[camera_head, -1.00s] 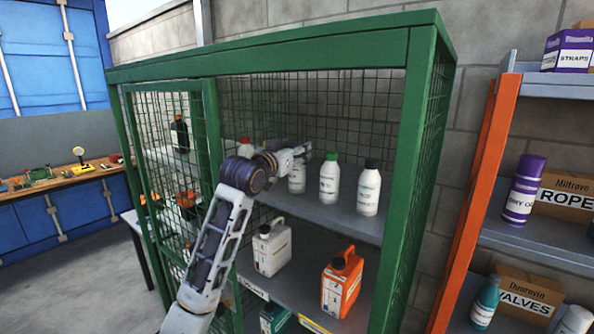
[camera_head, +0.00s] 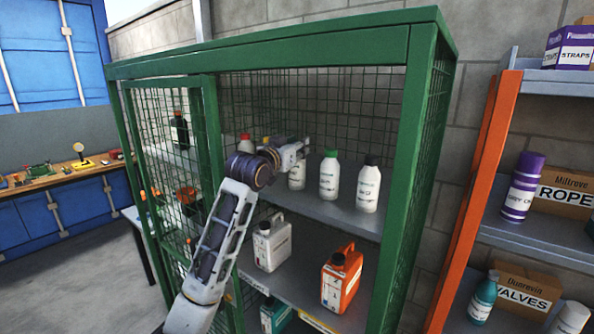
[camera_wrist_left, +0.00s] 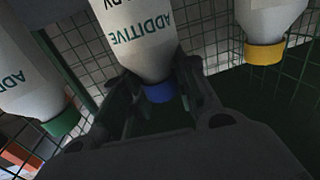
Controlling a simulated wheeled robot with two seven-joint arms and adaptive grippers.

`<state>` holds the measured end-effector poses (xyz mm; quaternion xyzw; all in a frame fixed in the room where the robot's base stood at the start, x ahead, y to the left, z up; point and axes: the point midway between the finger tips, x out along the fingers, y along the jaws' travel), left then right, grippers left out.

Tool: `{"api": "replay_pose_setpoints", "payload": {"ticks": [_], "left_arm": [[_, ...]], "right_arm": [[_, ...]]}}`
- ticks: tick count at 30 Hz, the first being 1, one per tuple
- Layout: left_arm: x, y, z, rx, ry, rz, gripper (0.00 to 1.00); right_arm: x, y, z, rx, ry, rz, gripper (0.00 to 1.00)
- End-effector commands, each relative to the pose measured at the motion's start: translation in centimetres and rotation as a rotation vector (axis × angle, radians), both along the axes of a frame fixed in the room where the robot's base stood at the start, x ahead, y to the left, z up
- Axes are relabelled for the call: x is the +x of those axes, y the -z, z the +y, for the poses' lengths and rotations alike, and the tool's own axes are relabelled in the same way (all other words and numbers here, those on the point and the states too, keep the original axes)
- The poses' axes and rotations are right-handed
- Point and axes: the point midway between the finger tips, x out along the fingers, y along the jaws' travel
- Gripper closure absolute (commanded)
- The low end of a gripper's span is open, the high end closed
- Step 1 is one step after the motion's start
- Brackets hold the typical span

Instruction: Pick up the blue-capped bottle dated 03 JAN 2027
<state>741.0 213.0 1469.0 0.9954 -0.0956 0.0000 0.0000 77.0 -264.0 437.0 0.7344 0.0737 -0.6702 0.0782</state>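The blue-capped bottle shows in the left wrist view (camera_wrist_left: 145,45), upside down in that picture, white with an "ADDITIVE" label; its date is not readable. My left gripper (camera_wrist_left: 158,85) has its fingers on either side of the bottle's upper part and blue cap, with a gap beside the cap. In the head view my left gripper (camera_head: 298,150) is over the upper shelf, in front of a white bottle (camera_head: 297,177) whose cap is hidden. Firm contact with the bottle cannot be made out. My right gripper is not in view.
A green-capped bottle (camera_head: 329,178) and a black-capped bottle (camera_head: 368,188) stand to the right on the shelf. A yellow-capped bottle (camera_wrist_left: 265,25) is close by in the wrist view. The green mesh cabinet (camera_head: 420,120) encloses them. Canisters stand below.

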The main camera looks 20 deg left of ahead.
Motion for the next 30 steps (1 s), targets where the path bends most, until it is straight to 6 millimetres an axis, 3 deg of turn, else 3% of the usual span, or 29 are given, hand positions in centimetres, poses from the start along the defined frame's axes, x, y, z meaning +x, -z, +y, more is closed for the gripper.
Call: {"api": "replay_pose_setpoints", "payload": {"ticks": [1, 5, 20, 30], "left_arm": [[0.0, 0.0, 0.0, 0.000, 0.000, 0.000, 0.85], [0.0, 0.0, 0.0, 0.000, 0.000, 0.000, 1.00], [0.0, -0.3, 0.0, 0.000, 0.000, -0.002, 1.00], [0.0, -2.2, 0.0, 0.000, 0.000, -0.004, 1.00]], "right_arm": [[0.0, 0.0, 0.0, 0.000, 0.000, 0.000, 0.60], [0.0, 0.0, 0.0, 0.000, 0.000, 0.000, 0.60], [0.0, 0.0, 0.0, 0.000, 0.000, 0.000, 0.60], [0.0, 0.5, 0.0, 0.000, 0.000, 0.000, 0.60]]}}
